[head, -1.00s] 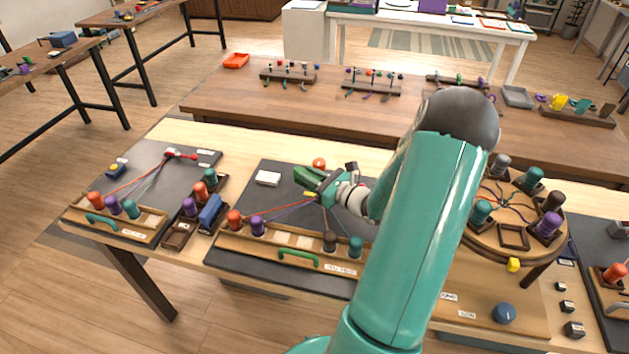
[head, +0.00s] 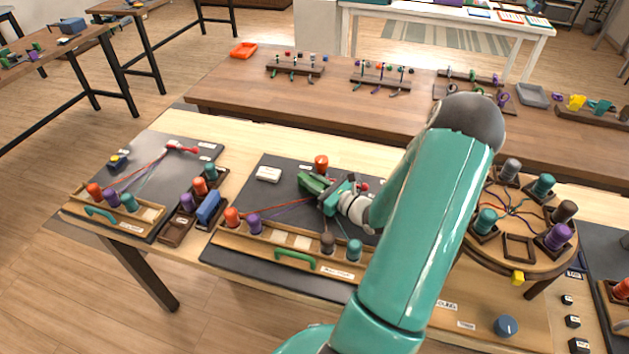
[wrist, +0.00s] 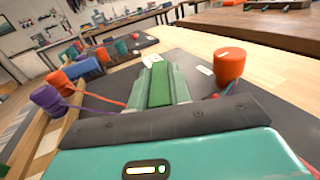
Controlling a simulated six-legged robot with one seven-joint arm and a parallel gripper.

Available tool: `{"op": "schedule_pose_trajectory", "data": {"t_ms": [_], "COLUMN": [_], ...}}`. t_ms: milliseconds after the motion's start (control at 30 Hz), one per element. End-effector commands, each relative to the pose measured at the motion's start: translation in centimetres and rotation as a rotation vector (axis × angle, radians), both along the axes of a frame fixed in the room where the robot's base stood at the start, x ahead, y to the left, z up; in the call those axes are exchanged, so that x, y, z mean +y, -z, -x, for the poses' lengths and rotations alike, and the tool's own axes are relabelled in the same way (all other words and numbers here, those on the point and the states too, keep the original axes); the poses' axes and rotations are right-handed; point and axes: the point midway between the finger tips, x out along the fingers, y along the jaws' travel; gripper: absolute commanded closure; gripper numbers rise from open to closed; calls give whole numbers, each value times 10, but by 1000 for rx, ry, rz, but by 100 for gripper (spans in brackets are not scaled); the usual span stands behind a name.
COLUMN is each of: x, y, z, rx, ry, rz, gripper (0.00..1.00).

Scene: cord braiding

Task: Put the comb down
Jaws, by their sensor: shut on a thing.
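My gripper (head: 326,192) is over the middle dark mat (head: 240,258), pointing left in the head view. In the wrist view, its teal fingers (wrist: 160,88) are closed on a green bar, which I take to be the comb (wrist: 159,84). The comb (head: 310,182) shows only as a dark green end in the head view; its teeth are hidden. I cannot tell whether it touches the mat. An orange spool (head: 321,162) stands just behind the gripper and to the right of the comb in the wrist view (wrist: 229,66).
A wooden rack (head: 290,240) with orange, purple, brown and teal spools stands in front, with cords running towards the gripper. A white block (head: 268,174) lies left of the gripper. A round braiding stand (head: 515,225) is at the right. Mat between block and rack is mostly clear.

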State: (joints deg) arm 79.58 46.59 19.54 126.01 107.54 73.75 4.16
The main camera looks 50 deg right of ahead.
Motion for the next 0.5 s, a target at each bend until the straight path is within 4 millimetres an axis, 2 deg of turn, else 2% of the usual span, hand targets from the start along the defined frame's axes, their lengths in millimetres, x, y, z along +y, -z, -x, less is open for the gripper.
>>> {"op": "schedule_pose_trajectory", "data": {"t_ms": [267,300,367,500], "x": [2,1,1,1], "y": [3,2,2,2], "z": [1,1,1,0], "rx": [0,0,0,0], "ry": [1,2,1,1], "rz": [-1,0,0,0], "gripper": [100,73,61,59]}}
